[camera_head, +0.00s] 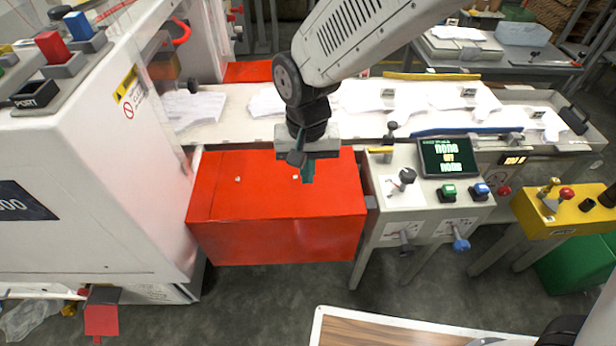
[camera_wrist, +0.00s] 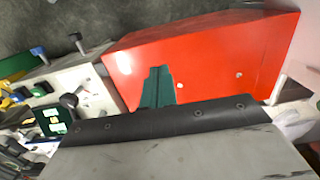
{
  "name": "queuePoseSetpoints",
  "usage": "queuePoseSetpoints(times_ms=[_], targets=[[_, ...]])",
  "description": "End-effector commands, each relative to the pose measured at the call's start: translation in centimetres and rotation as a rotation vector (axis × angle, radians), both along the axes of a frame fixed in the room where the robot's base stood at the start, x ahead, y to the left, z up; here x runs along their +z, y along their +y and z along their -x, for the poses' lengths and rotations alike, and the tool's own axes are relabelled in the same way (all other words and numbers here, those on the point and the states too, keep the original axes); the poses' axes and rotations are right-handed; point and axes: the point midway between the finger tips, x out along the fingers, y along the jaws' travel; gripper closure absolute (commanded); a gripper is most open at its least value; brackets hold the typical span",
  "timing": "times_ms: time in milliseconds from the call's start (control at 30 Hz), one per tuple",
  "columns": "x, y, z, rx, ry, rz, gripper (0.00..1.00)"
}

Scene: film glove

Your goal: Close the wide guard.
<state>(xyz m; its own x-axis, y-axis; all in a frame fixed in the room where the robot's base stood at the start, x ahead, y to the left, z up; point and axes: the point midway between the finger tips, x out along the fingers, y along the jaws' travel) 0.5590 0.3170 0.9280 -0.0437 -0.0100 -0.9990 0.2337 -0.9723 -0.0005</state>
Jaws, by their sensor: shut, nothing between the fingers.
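The wide guard appears to be the large red cover (camera_head: 280,235) between the white machine and the control panel; its flat top and front face both show. It also fills the upper right of the wrist view (camera_wrist: 215,50). Two small pale spots show on its top. My gripper (camera_head: 308,174) is over the rear right part of that top, fingers pointing down, shut and empty. In the wrist view the green fingertips (camera_wrist: 158,78) lie together in front of the red surface. I cannot tell whether they touch it. My gripper hides part of the guard's rear edge.
A control panel (camera_head: 430,205) with knobs, buttons and a screen (camera_head: 447,157) stands close right of the guard. The tall white machine (camera_head: 95,190) is close on the left. Behind runs a conveyor with white gloves (camera_head: 365,97). A yellow box (camera_head: 560,212) stands far right.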

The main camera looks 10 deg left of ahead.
Motion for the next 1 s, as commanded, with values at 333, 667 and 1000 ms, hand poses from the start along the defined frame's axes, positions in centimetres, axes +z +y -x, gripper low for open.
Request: queuePoseSetpoints(times_ms=[333, 667, 1000], targets=[[-7.5, -0.2, 0.4, -0.001, 0.004, 0.004, 1.0], [-11.5, -0.2, 0.5, 0.0, 0.001, 0.001, 1.0], [-11.8, -0.2, 0.5, 0.0, 0.001, 0.0, 1.0]])
